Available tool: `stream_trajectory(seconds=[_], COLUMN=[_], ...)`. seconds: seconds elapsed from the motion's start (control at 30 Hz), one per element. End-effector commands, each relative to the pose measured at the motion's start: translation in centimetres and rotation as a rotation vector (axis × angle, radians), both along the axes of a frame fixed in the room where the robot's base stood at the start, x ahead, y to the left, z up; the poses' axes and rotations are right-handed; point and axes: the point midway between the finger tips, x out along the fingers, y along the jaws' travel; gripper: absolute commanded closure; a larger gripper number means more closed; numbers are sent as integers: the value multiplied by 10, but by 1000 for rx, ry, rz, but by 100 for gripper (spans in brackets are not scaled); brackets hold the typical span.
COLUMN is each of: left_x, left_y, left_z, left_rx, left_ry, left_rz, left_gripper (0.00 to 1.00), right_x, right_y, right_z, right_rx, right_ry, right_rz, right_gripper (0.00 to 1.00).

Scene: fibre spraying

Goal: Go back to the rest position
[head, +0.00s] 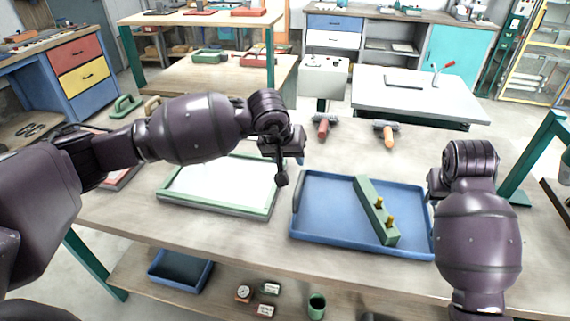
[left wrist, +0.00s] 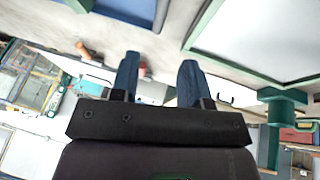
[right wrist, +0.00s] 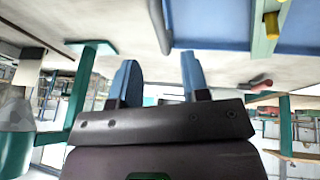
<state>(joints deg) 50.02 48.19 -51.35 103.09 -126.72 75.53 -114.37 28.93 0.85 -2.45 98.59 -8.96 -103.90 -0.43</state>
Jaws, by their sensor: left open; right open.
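My left gripper (head: 285,160) hangs above the bench, over the gap between the green-framed white panel (head: 218,185) and the blue tray (head: 325,205). Its two blue fingers stand apart and empty in the left wrist view (left wrist: 158,82). My right gripper (head: 434,185) is at the right edge of the blue tray, mostly hidden behind my wrist in the head view. Its blue fingers stand apart with nothing between them in the right wrist view (right wrist: 160,80).
Two hand tools, one red-handled (head: 322,130) and one orange-handled (head: 388,138), lie at the bench's far edge. Behind stand a white table (head: 430,95) and a grey machine (head: 325,75). A green post frame (head: 530,160) stands right. The lower shelf holds a dark-blue bin (head: 180,270).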

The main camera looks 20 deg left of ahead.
Motion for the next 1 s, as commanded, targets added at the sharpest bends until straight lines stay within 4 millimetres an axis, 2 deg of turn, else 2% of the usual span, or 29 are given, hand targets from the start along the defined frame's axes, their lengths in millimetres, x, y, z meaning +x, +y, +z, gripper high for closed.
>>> stream_trajectory(seconds=[0.2,0.7,0.77,0.87,1.0], left_x=[0,-2,-7,-24,-62], left_y=[0,-3,-11,-39,-93], left_z=[0,-2,-5,-13,-13], left_rx=[0,-18,-64,-231,-617], left_ry=[0,6,18,72,218], left_rz=[0,0,3,23,105], left_gripper=[58,58,58,58,58], right_x=[-5,-7,-9,-19,-41], right_y=[2,1,0,-6,-17], right_z=[12,11,7,-3,-24], right_rx=[0,1,1,6,16], right_ry=[0,2,3,6,14], right_rz=[0,-1,-2,-6,-15], right_gripper=[58,58,58,58,58])
